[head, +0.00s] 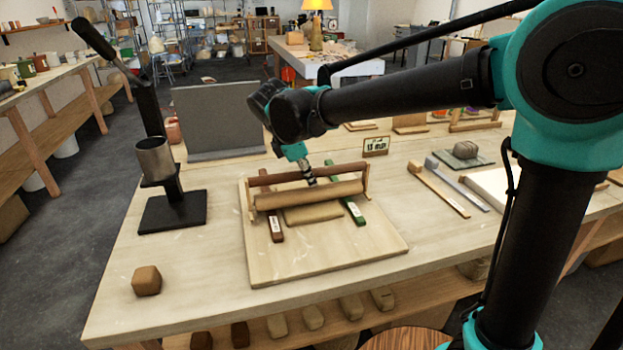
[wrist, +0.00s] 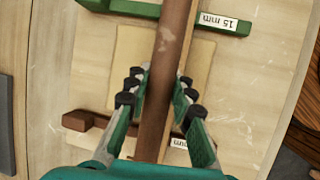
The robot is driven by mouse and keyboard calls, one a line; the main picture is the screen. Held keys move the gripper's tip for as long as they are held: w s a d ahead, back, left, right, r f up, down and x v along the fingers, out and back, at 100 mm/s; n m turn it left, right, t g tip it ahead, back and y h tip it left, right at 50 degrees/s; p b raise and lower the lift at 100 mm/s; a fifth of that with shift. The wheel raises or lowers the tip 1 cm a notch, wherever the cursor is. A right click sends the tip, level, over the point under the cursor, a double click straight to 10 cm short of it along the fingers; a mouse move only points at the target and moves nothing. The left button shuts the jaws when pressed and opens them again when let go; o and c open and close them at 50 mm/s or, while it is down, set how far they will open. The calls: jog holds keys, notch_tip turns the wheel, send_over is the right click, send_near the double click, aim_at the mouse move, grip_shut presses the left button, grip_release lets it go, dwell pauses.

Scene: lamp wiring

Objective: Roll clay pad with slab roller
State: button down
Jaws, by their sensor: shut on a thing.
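The slab roller (head: 330,190) is a pale wooden cylinder in a small frame with a dark brown handle bar (head: 270,180) along its top. My gripper (head: 309,178) is shut on this bar near its middle. In the wrist view the brown bar (wrist: 175,30) runs between my gripper's fingers (wrist: 158,98). The tan clay pad (head: 313,216) lies flat under and in front of the roller; it also shows in the wrist view (wrist: 198,72). A green strip (head: 354,212) labelled 15 mm in the wrist view lies right of the pad, and a red-brown strip (head: 276,230) lies left.
All this rests on a pale board (head: 330,258) on the worktable (head: 200,290). A black lever press (head: 170,205) and brown clay block (head: 147,281) stand left. A grey panel (head: 215,120) and small sign (head: 376,146) are behind. Two long tools (head: 440,190) lie right.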

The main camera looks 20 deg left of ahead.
jog(key=shift+w+a+f, duration=0.1)
jog(key=shift+w+a, duration=0.35)
jog(key=shift+w, duration=0.3)
jog(key=shift+w+a+f, duration=0.1)
jog(key=shift+w+a, duration=0.4)
jog(key=shift+w, duration=0.2)
jog(key=shift+w+a, duration=0.45)
jog(key=shift+w, duration=0.3)
jog(key=shift+w+a, duration=0.45)
jog(key=shift+w, duration=0.3)
jog(key=shift+w+a, duration=0.45)
jog(key=shift+w, duration=0.3)
jog(key=shift+s, duration=0.1)
jog(key=shift+s+d+f, duration=0.1)
jog(key=shift+s+d, duration=0.85)
jog(key=shift+s, duration=0.55)
jog(key=shift+s+d+f, duration=0.1)
jog(key=shift+s+d, duration=0.85)
jog(key=shift+s, duration=0.5)
jog(key=shift+s+d+f, duration=0.1)
jog(key=shift+s+d, duration=0.85)
jog(key=shift+s, duration=0.55)
jog(key=shift+s+d+r, duration=0.1)
jog(key=shift+s+d, duration=0.35)
jog(key=shift+s, duration=0.3)
jog(key=shift+s+d+r, duration=0.1)
jog(key=shift+s+d, duration=0.3)
jog(key=shift+s, duration=0.3)
